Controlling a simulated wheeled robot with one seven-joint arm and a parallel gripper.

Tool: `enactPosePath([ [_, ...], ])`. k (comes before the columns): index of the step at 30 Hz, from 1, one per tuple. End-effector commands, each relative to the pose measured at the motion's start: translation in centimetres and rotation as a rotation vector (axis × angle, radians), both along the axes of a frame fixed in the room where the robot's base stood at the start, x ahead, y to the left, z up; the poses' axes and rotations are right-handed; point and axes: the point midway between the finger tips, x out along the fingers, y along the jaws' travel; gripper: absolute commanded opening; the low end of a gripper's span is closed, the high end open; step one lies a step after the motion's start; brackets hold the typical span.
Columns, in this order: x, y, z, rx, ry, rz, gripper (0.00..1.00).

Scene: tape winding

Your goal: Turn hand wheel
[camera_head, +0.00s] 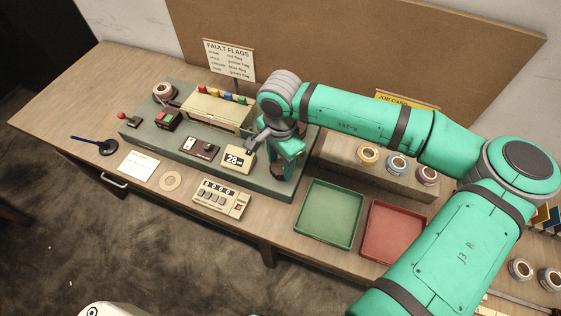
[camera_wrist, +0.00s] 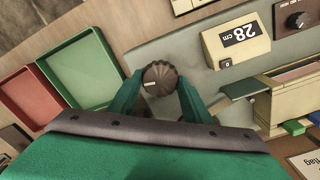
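The hand wheel, a dark ribbed knob with a pale mark (camera_wrist: 160,78), shows in the wrist view between the two green fingers of my gripper (camera_wrist: 160,90). One finger is on each side of it, with what looks like a narrow gap at each side. I cannot tell whether either finger touches it. In the head view my gripper (camera_head: 284,162) points down at the right end of the grey-green machine base (camera_head: 150,136), and it mostly hides the wheel there. A display reading 28 cm (camera_head: 236,159) stands just left of the gripper and also shows in the wrist view (camera_wrist: 238,40).
A green tray (camera_head: 330,243) and a red tray (camera_head: 380,257) lie right of the machine. A counter box (camera_head: 221,200) is in front. Tape rolls (camera_head: 397,166) sit on a raised shelf behind the trays. A cream box with coloured flags (camera_head: 215,112) stands behind the display.

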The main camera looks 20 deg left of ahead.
Motion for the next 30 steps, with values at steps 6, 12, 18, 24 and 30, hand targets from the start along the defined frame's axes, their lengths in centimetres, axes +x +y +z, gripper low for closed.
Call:
enactPosePath([
  [6, 0.01, -0.01, 0.03, 0.000, 0.000, -0.003, 0.22],
  [12, 0.02, -0.01, 0.05, 0.000, 0.000, -0.045, 0.22],
  [18, 0.02, -0.04, 0.06, 0.000, -0.001, -0.159, 0.22],
  [24, 0.06, -0.05, 0.10, 0.000, -0.002, -0.328, 0.22],
  [30, 0.06, -0.09, 0.07, -0.001, -0.003, -0.500, 0.22],
])
